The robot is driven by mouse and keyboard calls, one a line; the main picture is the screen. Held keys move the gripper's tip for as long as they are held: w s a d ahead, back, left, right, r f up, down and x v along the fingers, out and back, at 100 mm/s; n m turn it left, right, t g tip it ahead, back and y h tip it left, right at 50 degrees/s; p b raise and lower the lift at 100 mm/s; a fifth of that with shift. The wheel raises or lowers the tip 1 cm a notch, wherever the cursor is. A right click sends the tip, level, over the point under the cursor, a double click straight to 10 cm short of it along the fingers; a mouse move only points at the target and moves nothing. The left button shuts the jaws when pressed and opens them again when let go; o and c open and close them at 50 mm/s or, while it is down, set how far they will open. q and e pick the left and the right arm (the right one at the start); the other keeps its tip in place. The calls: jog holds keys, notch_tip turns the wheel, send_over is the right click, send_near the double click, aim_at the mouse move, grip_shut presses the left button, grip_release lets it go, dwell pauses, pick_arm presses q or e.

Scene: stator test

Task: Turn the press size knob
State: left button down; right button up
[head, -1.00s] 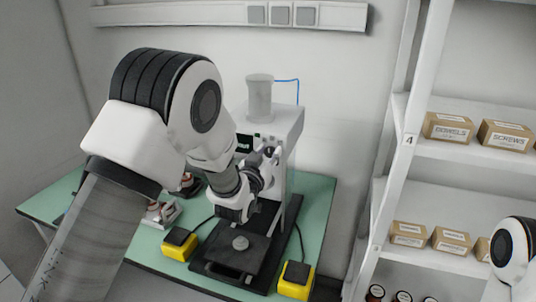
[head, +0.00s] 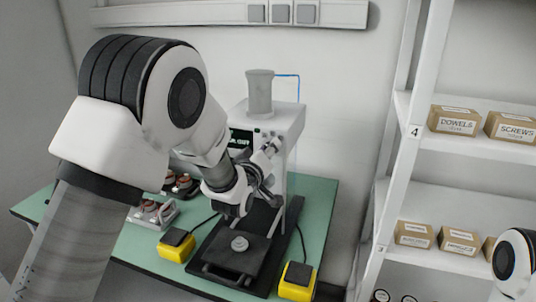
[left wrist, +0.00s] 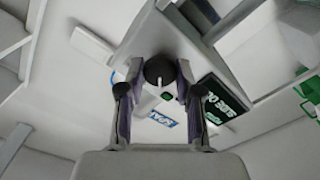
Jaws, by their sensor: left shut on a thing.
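The press (head: 283,121) stands on the green table, with a grey cylinder on top and a dark display (head: 241,138) on its front. My left gripper (head: 270,153) is at the upper front of the press, right of the display. In the left wrist view the round black size knob (left wrist: 158,69) with a pale pointer mark sits between the two fingers of my left gripper (left wrist: 158,84), which is shut on it. A lit display (left wrist: 222,98) is beside it. In the head view the gripper hides the knob. My right gripper is out of view; only part of that arm shows.
Two yellow switch boxes (head: 177,245) (head: 297,281) flank the press's dark base (head: 231,262). A grey holder with copper-coloured parts (head: 153,213) lies left of the press. A white shelf rack (head: 395,190) with cardboard boxes (head: 456,122) stands at the right.

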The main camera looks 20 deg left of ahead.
pick_arm(q)
jog(key=shift+r+n, duration=0.2)
jog(key=shift+n, duration=0.4)
jog(key=c, duration=0.8)
grip_release()
jog(key=shift+f, duration=0.15)
jog(key=s, duration=1.2)
jog(key=shift+a, duration=0.25)
